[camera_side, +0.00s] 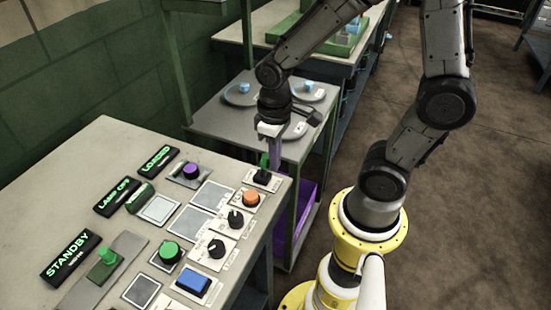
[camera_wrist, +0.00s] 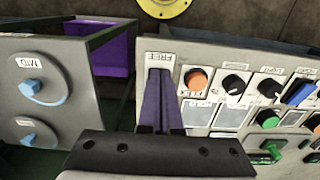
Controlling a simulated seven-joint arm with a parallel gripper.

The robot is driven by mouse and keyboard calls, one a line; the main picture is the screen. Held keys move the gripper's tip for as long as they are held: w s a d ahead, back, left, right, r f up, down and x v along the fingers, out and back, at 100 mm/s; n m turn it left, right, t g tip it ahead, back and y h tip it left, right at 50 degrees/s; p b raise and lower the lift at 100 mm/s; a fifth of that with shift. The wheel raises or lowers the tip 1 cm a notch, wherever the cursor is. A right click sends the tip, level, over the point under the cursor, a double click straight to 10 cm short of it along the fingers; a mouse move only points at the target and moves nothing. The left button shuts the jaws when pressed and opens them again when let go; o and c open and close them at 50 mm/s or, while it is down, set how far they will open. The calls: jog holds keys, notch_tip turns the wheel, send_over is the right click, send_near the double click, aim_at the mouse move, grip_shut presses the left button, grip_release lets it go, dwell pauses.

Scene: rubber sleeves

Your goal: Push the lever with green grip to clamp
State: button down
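A lever with a green grip (camera_side: 264,160) stands on a black base (camera_side: 262,177) at the far right corner of the control panel. A white plate reading FREE (camera_wrist: 160,58) shows there in the wrist view. My gripper (camera_side: 275,165) points down right beside the green grip, on its right in the side view. Its purple fingers (camera_wrist: 160,75) lie close together at the tips and look shut, with nothing visible between them. The fingers hide the lever in the wrist view, so I cannot tell whether they touch it.
The panel carries an orange button (camera_side: 251,198), black knobs (camera_side: 235,219), a blue button (camera_side: 193,283), a green button (camera_side: 169,251), a purple button (camera_side: 191,170) and a green slider (camera_side: 108,257). Displays read STANDBY (camera_side: 70,258), LAMP OFF and LOADED. A side table (camera_side: 228,127) stands behind.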

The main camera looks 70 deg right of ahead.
jog(key=shift+w, duration=1.3)
jog(key=shift+s, duration=0.2)
jog(key=shift+s, duration=0.45)
dwell(0.4)
